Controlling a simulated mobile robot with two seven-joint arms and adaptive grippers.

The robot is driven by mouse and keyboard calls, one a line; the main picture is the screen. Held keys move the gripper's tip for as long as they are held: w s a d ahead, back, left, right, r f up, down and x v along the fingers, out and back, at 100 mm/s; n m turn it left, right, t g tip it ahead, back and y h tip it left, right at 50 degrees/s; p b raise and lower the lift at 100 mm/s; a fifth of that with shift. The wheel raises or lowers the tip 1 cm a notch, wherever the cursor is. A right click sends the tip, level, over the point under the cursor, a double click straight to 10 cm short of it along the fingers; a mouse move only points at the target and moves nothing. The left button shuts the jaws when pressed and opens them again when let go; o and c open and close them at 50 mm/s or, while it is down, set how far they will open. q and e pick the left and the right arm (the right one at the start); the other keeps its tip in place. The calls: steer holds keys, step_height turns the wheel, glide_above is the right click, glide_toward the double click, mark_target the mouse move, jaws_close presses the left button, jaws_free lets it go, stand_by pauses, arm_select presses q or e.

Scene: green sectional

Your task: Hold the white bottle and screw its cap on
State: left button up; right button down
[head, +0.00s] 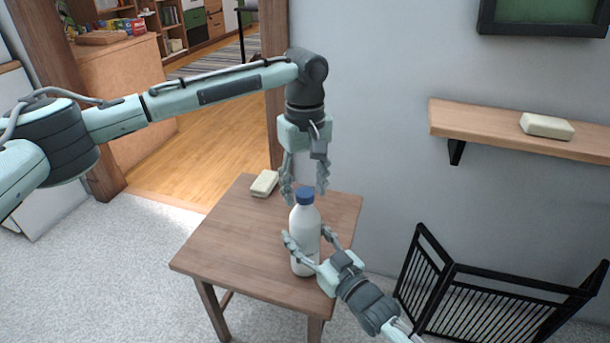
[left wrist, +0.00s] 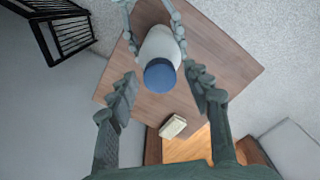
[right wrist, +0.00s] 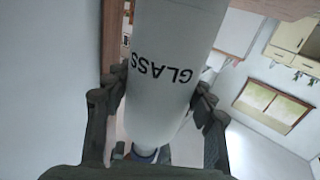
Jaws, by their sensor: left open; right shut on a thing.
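The white bottle (head: 304,238) stands upright on the small wooden table (head: 225,245). Its blue cap (head: 306,195) sits at the top of the neck; whether it is tight I cannot tell. My right gripper (head: 305,246) is shut around the bottle's body, and the right wrist view shows the bottle (right wrist: 170,75) between its fingers with the word GLASS on it. My left gripper (head: 305,190) points down from above, open, with its fingers on either side of and slightly above the cap. In the left wrist view the blue cap (left wrist: 160,75) lies between and beyond the open fingertips (left wrist: 163,90).
A pale block (head: 264,183) lies at the table's back edge. A wall shelf (head: 480,128) at right holds another pale block (head: 547,126). A black folding gate (head: 490,300) stands right of the table. The table's left part is clear.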

arm_select(q)
jaws_close()
steer(key=m, duration=0.4)
steer(key=shift+f, duration=0.15)
steer(key=m, duration=2)
steer(key=shift+m, duration=0.4)
steer(key=shift+o, duration=0.2)
jaws_free()
